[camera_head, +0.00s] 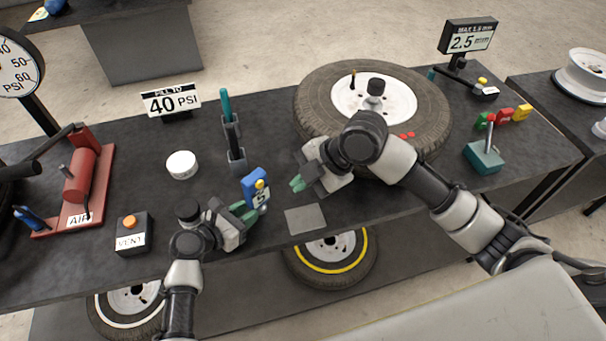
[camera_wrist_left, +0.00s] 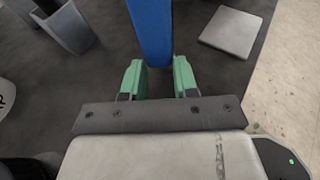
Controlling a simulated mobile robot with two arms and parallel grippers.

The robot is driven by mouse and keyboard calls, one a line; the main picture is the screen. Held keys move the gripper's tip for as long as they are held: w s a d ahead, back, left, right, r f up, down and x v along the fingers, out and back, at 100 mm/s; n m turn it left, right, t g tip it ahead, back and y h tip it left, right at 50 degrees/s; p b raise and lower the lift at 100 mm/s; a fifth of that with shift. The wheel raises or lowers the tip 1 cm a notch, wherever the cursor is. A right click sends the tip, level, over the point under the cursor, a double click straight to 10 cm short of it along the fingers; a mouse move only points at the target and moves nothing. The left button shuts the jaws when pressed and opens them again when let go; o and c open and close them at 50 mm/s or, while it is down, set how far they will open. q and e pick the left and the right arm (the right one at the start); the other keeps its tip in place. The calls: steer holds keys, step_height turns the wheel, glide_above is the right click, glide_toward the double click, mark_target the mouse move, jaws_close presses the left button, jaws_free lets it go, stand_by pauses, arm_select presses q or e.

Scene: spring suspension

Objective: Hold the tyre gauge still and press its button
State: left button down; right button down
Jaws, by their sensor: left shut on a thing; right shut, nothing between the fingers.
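In the left wrist view the gauge's blue body (camera_wrist_left: 152,30) stands between the green fingertips of my left gripper (camera_wrist_left: 158,77). My right gripper (camera_head: 297,184) is shut and empty, a short way to the right of the gauge and apart from it.
A grey square plate (camera_head: 305,220) lies right of the gauge; it also shows in the left wrist view (camera_wrist_left: 231,29). Behind are a holder with a teal-handled tool (camera_head: 226,105), a white round lid (camera_head: 181,165) and a large tyre (camera_head: 320,108). A VENT box (camera_head: 133,234) stands left.

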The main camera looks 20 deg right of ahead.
mark_target(260, 184)
steer(key=w+a+f, duration=0.4)
steer(key=a, duration=0.1)
steer(key=shift+w+a+f, duration=0.35)
steer(key=shift+a+f, duration=0.05)
